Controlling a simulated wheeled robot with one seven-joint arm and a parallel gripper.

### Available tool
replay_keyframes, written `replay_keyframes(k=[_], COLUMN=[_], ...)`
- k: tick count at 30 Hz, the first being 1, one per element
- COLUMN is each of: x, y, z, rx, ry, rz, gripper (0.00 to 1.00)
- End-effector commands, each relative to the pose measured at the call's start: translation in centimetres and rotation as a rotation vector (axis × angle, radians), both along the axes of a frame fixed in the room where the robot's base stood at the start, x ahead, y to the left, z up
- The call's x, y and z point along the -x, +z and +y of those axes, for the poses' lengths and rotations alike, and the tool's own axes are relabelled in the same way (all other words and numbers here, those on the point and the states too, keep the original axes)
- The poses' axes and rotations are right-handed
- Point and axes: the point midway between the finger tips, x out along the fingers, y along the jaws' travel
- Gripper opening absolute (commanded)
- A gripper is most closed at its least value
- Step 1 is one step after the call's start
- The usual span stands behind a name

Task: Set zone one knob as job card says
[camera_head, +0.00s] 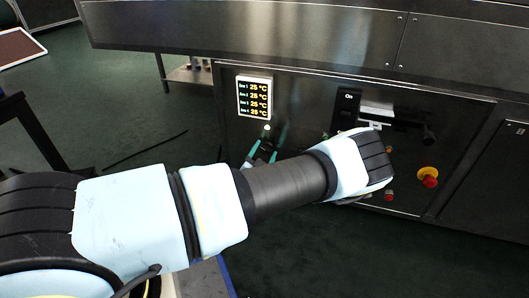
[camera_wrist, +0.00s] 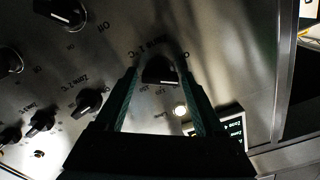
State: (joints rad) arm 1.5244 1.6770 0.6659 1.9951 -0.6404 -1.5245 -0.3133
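In the wrist view a black knob (camera_wrist: 158,72) sits on the dark metal panel, with markings around it and a label that appears to read "Zone 1 °C". My gripper (camera_wrist: 160,78) is open, with one green finger on each side of this knob in the picture. I cannot tell whether the fingers touch it. In the head view the fingers (camera_head: 268,145) show just below the temperature display (camera_head: 255,97), and my arm hides the knobs. The display gives four lines, which appear to read 25 °C. I cannot make out a job card.
More black knobs, among them one labelled Zone 2 (camera_wrist: 88,102), stand at the left in the wrist view. A lit round lamp (camera_wrist: 180,110) is close to my right finger. An On switch (camera_head: 347,101) and a red-and-yellow emergency stop (camera_head: 428,177) are at the panel's right.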

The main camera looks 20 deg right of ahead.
Motion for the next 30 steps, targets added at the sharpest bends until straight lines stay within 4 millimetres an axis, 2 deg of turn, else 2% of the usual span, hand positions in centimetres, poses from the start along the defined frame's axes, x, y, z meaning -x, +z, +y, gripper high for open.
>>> replay_keyframes(k=[1, 3, 4, 14, 30], x=[0.0, 0.0, 0.0, 0.5, 7.1], y=[0.0, 0.0, 0.0, 0.1, 0.1], z=[0.0, 0.0, 0.0, 0.5, 6.7], rx=[0.000, 0.000, 0.000, -0.001, -0.001], ry=[0.000, 0.000, 0.000, 0.001, 0.001], rz=[0.000, 0.000, 0.000, 0.001, 0.001], gripper=[0.78, 0.85, 0.86, 0.86, 0.86])
